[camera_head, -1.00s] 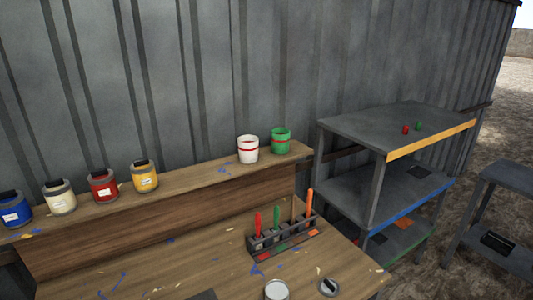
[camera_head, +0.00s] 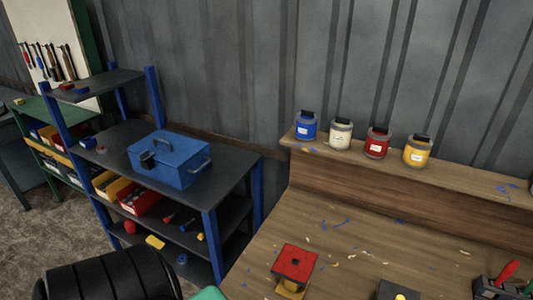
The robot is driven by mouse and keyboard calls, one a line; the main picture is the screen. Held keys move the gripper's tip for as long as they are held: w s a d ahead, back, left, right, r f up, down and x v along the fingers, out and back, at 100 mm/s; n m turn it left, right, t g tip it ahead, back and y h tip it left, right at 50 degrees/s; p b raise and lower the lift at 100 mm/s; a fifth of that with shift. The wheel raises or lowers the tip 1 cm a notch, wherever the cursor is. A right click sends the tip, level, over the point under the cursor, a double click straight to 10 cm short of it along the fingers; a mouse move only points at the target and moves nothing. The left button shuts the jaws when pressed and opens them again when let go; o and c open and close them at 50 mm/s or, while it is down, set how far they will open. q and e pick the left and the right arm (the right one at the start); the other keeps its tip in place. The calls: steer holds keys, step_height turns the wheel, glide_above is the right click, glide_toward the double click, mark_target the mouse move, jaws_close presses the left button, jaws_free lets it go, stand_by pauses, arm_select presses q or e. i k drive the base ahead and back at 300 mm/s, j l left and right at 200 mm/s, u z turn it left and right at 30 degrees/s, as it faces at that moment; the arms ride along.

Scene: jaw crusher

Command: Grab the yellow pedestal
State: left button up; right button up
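A small yellow piece (camera_head: 289,289) stands on the wooden workbench near the bottom edge of the head view. A red square block (camera_head: 295,262) sits over it and hides part of it. To its right a dark block (camera_head: 392,291) with a yellow spot on top is cut off by the bottom edge. I cannot tell for sure which of these is the yellow pedestal. Neither of my grippers is in view.
Several paint jars, among them a yellow one (camera_head: 417,151), stand on the bench's raised shelf (camera_head: 480,184). A blue toolbox (camera_head: 168,158) rests on the dark shelving to the left. A black ribbed object (camera_head: 112,276) fills the lower left. The bench middle is mostly clear.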

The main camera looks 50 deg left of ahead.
mark_target(296, 264)
steer(key=u, duration=1.25)
steer(key=k, duration=0.05)
